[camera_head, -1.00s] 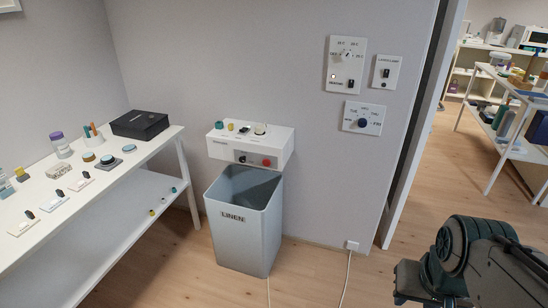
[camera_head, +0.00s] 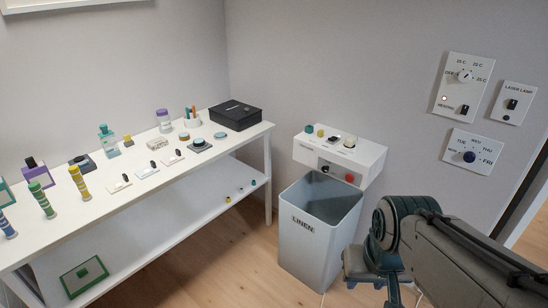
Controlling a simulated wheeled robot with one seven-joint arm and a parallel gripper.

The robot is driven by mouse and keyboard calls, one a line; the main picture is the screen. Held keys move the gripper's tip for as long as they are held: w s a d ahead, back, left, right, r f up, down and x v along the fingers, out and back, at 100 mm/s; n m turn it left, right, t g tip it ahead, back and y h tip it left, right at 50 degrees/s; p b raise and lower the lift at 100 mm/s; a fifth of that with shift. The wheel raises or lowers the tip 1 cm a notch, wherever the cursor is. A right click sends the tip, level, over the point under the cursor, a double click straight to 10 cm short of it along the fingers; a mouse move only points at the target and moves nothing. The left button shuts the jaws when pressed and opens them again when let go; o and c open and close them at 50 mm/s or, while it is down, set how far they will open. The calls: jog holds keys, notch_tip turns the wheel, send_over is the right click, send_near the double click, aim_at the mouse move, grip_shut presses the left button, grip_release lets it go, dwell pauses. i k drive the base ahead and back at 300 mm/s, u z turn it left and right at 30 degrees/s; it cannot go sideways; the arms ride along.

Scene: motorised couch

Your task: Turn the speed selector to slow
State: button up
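I cannot make out a control marked as a speed selector. A white wall-mounted box (camera_head: 365,153) in the middle carries a black knob (camera_head: 325,169) and a red button (camera_head: 349,178) on its front, with small coloured items on top. Their fine labels are too small to read. My gripper (camera_head: 375,280) is at the lower right, in front of the linen bin and apart from the controls. Its fingers are partly hidden by my arm, so I cannot tell whether it is open.
A heating panel (camera_head: 453,95), a laser lamp switch (camera_head: 512,103) and a weekday dial panel (camera_head: 483,162) are on the right wall. A grey linen bin (camera_head: 300,254) stands below the box. A white table (camera_head: 120,222) with several small items and a black box (camera_head: 235,114) fills the left.

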aim_at(324, 169)
jog(key=u, duration=0.35)
jog(key=i, duration=0.6)
jog(key=z, duration=0.55)
jog(key=i, duration=0.85)
jog(key=z, duration=0.9)
